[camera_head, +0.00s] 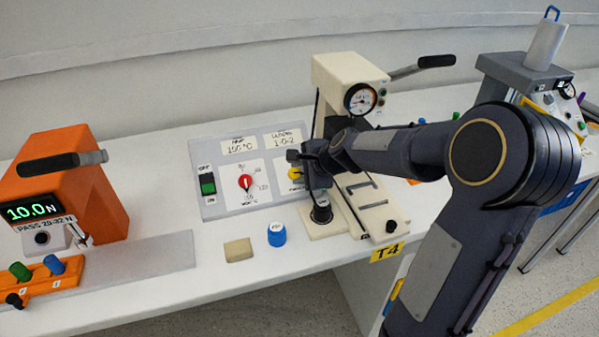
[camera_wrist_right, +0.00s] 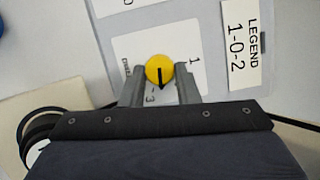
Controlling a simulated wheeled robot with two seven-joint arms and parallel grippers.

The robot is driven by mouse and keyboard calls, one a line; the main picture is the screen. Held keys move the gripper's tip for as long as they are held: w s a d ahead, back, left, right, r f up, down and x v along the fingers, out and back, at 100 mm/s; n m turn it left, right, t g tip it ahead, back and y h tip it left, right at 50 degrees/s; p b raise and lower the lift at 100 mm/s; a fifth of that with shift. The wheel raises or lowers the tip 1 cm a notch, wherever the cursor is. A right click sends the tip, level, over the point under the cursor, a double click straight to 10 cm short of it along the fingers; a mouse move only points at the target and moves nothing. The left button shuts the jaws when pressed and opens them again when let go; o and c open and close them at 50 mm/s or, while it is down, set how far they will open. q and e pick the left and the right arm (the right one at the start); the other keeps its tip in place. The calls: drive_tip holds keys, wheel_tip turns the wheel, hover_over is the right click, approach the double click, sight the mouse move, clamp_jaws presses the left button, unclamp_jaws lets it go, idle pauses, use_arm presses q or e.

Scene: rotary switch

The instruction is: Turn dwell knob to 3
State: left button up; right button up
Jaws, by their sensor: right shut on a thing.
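The yellow dwell knob (camera_wrist_right: 159,68) sits on a white plate of the control panel (camera_wrist_right: 95,75). In the right wrist view it lies between the two finger ends of my right gripper (camera_wrist_right: 160,82), which is shut on it. A black pointer line on the knob points down in that view, near the printed 3 and just right of it. A printed 1 shows up and to the right. In the head view the knob (camera_head: 294,173) is mostly hidden by my right gripper (camera_head: 296,162). My left gripper is not in view.
A red knob (camera_head: 245,182) and a green switch (camera_head: 208,184) sit left on the panel. The cream press (camera_head: 335,78) with a gauge stands close to my right arm. A blue cap (camera_head: 276,235) and a beige block (camera_head: 238,250) lie in front. An orange tester (camera_head: 95,190) stands left.

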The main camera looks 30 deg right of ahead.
drive_tip(key=shift+s+a+f+m+t+h+b, duration=0.1)
drive_tip(key=shift+m+t+h+b, duration=0.2)
drive_tip(key=shift+m, duration=0.85)
drive_tip(key=shift+f+m+t+h+b, duration=0.1)
drive_tip(key=shift+m+t+b, duration=0.25)
drive_tip(key=shift+m, duration=0.8)
drive_tip(key=shift+r, duration=0.1)
drive_tip(key=o, duration=1)
drive_tip(key=shift+c, duration=0.2)
drive_tip(key=p+v, duration=0.4)
drive_tip(key=v, duration=0.3)
drive_tip(key=shift+s+r, duration=0.25)
drive_tip(key=shift+s, duration=0.1)
